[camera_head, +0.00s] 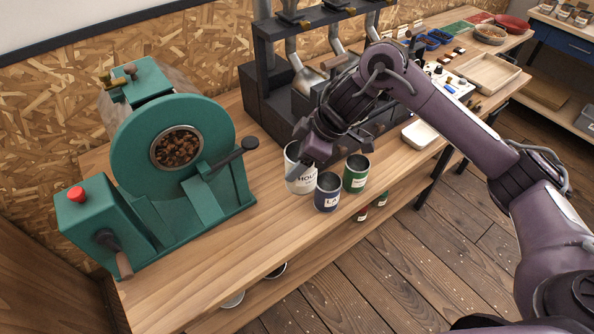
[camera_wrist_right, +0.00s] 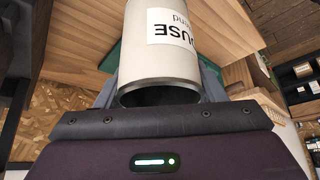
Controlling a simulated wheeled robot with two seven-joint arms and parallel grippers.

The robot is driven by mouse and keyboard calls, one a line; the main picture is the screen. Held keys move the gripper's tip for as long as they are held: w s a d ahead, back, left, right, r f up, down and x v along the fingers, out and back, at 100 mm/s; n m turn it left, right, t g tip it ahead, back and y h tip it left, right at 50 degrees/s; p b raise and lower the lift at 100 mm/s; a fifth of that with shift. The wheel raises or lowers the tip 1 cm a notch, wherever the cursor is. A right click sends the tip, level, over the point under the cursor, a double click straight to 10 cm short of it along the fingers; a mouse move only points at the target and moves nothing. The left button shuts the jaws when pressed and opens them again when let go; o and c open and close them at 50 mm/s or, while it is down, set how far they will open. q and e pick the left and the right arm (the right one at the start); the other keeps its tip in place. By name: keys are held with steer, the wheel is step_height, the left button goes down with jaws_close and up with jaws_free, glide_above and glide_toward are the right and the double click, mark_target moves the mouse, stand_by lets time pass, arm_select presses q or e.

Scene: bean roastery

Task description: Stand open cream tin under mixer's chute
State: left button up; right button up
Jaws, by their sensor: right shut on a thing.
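The cream tin (camera_head: 294,178) with a white label is upright and open-topped, on the bench's middle stretch or just above it; I cannot tell which. My right gripper (camera_head: 308,158) is shut on it at the upper part. In the right wrist view the tin (camera_wrist_right: 165,70) shows its dark open mouth toward me, with the grey fingers of the gripper (camera_wrist_right: 160,88) on both sides. A green drum machine (camera_head: 127,130), apparently the mixer, stands to the left with beans behind its round window. A sloped green chute (camera_head: 203,200) is at its front. My left gripper is out of view.
A navy tin (camera_head: 327,193) and a green tin (camera_head: 355,175) stand just right of the cream tin. A black frame with steel spouts (camera_head: 305,75) stands behind. A white tray (camera_head: 419,134) lies farther right. The bench (camera_head: 222,250) is clear between mixer and tins.

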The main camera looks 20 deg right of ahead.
steer(key=shift+d+r, duration=0.1)
steer(key=shift+r, duration=0.45)
steer(key=shift+s+d+f, duration=0.1)
steer(key=shift+s+d, duration=0.15)
steer(key=shift+s, duration=0.05)
steer(key=s+d+m+t+b, duration=0.1)
steer(key=s+d+m+b, duration=0.1)
steer(key=s, duration=0.7)
steer(key=shift+d+f+h+b, duration=0.3)
steer(key=shift+d+f+b, duration=0.15)
steer(key=shift+d, duration=0.45)
steer(key=shift+f, duration=0.1)
